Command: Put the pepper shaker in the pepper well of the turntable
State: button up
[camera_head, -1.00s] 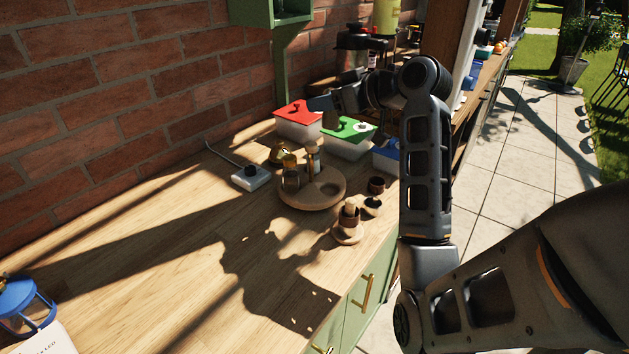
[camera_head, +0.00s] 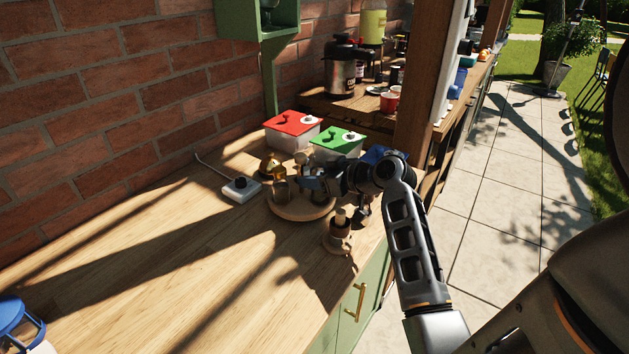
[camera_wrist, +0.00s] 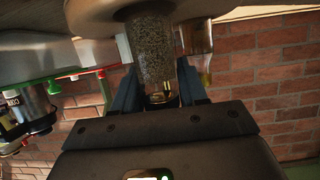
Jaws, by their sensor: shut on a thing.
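The round wooden turntable (camera_head: 287,213) stands on the counter in the head view, with a dark jar (camera_head: 281,192) at its left side. My gripper (camera_head: 308,180) is low over the turntable and hides much of it. In the wrist view, which is upside down, my gripper (camera_wrist: 160,92) is shut on the pepper shaker (camera_wrist: 152,50), a clear cylinder of dark speckled grains. The shaker's far end meets the turntable's wooden edge (camera_wrist: 100,12). I cannot tell whether it is seated in a well. A clear amber-tinted vessel (camera_wrist: 197,42) is close beside it.
A small wooden stand with a brown pot (camera_head: 339,232) is at the turntable's front right. Bins with red (camera_head: 293,122) and green (camera_head: 339,138) lids stand behind. A white box with a cord (camera_head: 241,189) is at left.

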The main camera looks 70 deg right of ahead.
jog(key=shift+f, duration=0.65)
jog(key=o, duration=1.1)
jog(key=shift+s, duration=0.1)
jog(key=b+v, duration=0.1)
jog(key=v, duration=1.1)
jog(key=shift+r, duration=0.15)
